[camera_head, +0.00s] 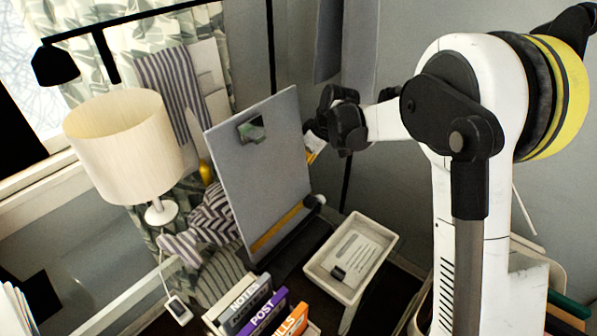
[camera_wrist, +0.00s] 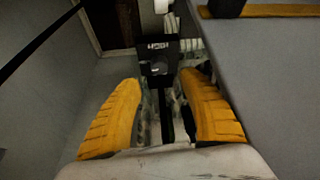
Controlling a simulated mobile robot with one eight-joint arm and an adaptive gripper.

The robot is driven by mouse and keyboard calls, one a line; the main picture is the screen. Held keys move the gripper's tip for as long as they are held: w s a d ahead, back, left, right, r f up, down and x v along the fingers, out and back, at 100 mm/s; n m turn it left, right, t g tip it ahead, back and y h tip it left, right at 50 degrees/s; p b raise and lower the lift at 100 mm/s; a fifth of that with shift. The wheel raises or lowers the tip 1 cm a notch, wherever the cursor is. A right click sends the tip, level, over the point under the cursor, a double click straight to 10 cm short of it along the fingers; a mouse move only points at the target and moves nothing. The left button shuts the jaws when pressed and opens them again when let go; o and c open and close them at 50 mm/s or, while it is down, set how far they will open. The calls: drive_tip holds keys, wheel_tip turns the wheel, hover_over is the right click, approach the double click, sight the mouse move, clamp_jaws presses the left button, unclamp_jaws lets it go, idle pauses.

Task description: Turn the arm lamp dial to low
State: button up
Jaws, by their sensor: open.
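A black arm lamp (camera_head: 55,66) hangs its shade at the upper left in the head view, on a long thin arm running to an upright pole. In the wrist view a black box (camera_wrist: 157,52) with small pale lettering sits just beyond my fingertips, with a dark bar running down from it. Whether it carries the lamp dial is too dark and small to tell. My gripper (camera_wrist: 161,85) is open, its two yellow fingers apart with nothing held between them. In the head view my gripper (camera_head: 332,122) is behind the right edge of a grey board, partly hidden.
The grey board (camera_head: 262,165) stands tilted beside my gripper. A cream table lamp (camera_head: 125,145) stands to the left. A white tray (camera_head: 350,258) with papers and labelled files (camera_head: 255,305) lie in front. Striped cloth (camera_head: 210,215) is behind the board.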

drive_tip(key=f+n, duration=0.1)
drive_tip(key=f, duration=0.1)
drive_tip(key=w+a+f+n+g+b, duration=0.1)
drive_tip(key=f, duration=0.1)
drive_tip(key=a+f+n+b, duration=0.1)
drive_tip(key=f+n, duration=0.1)
drive_tip(key=f, duration=0.1)
drive_tip(key=shift+w+a+y, duration=0.15)
drive_tip(key=shift+w+y, duration=0.15)
drive_tip(key=shift+w, duration=0.1)
idle(0.4)
drive_tip(key=shift+r, duration=0.1)
clamp_jaws()
